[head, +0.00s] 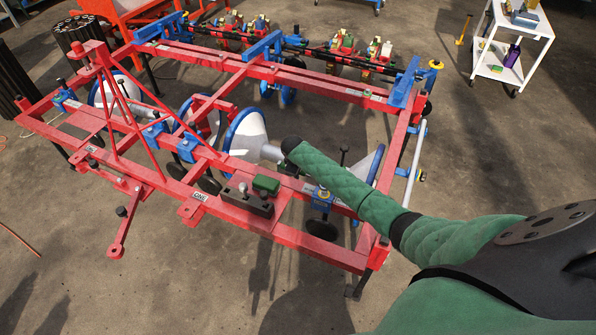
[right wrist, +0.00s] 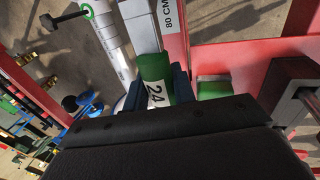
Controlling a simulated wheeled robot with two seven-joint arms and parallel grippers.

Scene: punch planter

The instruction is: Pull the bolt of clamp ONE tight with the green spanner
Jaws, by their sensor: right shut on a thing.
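The green spanner (right wrist: 154,78) has a white label reading 24 on its grip. My right gripper (right wrist: 155,92) is shut on that grip in the right wrist view. A grey shank (right wrist: 139,28) runs on upward beside a red beam marked 80 CM (right wrist: 170,22); its far end is out of frame. In the head view my green-sleeved right arm reaches over the red planter frame, but its fingers and the spanner cannot be made out. A small white label (head: 200,196), seemingly ONE, is on the front beam. A blue clamp (head: 322,198) with a bolt sits further right. My left gripper is not in view.
A dark block (head: 245,201) and a green box (head: 266,185) sit on the front beam; the green box also shows close to the gripper in the wrist view (right wrist: 212,90). Pale discs (head: 245,135) stand behind. A white trolley (head: 510,45) is far right, with open floor before it.

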